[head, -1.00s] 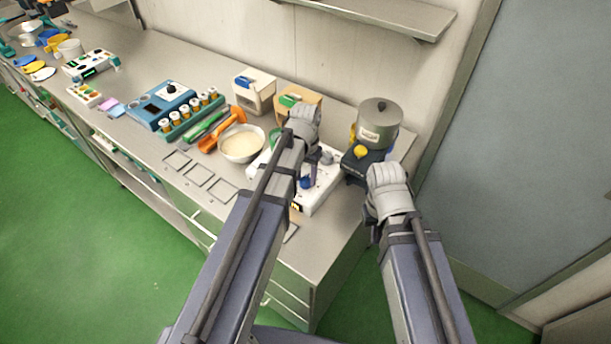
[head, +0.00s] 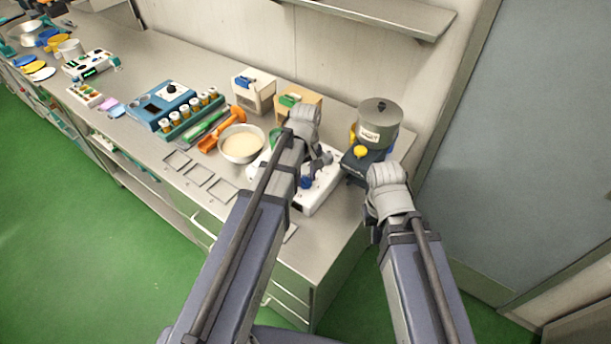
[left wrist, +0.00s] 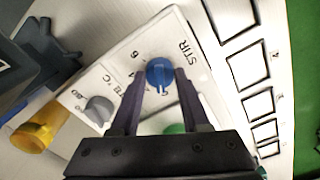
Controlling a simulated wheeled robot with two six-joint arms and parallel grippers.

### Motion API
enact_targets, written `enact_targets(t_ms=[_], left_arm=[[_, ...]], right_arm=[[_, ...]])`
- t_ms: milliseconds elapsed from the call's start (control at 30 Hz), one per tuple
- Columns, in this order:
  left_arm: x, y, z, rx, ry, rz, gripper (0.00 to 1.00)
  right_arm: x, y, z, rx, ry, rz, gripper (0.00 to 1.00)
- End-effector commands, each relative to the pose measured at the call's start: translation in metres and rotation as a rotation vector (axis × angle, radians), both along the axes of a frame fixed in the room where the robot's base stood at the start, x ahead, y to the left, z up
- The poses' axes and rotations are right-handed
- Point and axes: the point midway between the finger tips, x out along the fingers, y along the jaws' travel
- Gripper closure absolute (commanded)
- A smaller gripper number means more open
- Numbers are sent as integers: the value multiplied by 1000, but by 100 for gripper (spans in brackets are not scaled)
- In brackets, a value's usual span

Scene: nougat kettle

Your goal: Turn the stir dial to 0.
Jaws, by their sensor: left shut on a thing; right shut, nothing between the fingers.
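The blue stir dial (left wrist: 158,71) sits on a white control box (left wrist: 110,62) beside the printed word STIR; a pale pointer mark shows on its lower side. My left gripper (left wrist: 160,84) is shut on this dial, one dark finger on each side. The fingers hide part of the scale; a 6 and a 4 are readable. In the head view the dial (head: 306,182) shows low on the box, partly behind my left arm. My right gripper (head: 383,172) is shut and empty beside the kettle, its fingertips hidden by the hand.
A grey dial (left wrist: 99,108) sits next to the stir dial. A bowl of cream-coloured stuff (head: 241,145) and an orange scoop (head: 212,142) lie left. Square frames (head: 199,174) mark the counter.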

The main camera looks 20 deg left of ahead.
Motion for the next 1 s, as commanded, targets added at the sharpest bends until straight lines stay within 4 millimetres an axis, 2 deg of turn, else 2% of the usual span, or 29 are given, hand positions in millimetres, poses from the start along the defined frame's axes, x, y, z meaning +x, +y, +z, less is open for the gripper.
enact_targets(t_ms=[300, 833, 867, 1000], left_arm=[[0, 0, 0, -1, 1, 98, 100], [0, 0, 0, 0, 0, 115, 100], [0, 0, 0, 0, 0, 115, 51], [0, 0, 0, 0, 0, 115, 35]], right_arm=[[0, 0, 0, 0, 0, 0, 100], [0, 0, 0, 0, 0, 0, 100], [0, 0, 0, 0, 0, 0, 100], [0, 0, 0, 0, 0, 0, 100]])
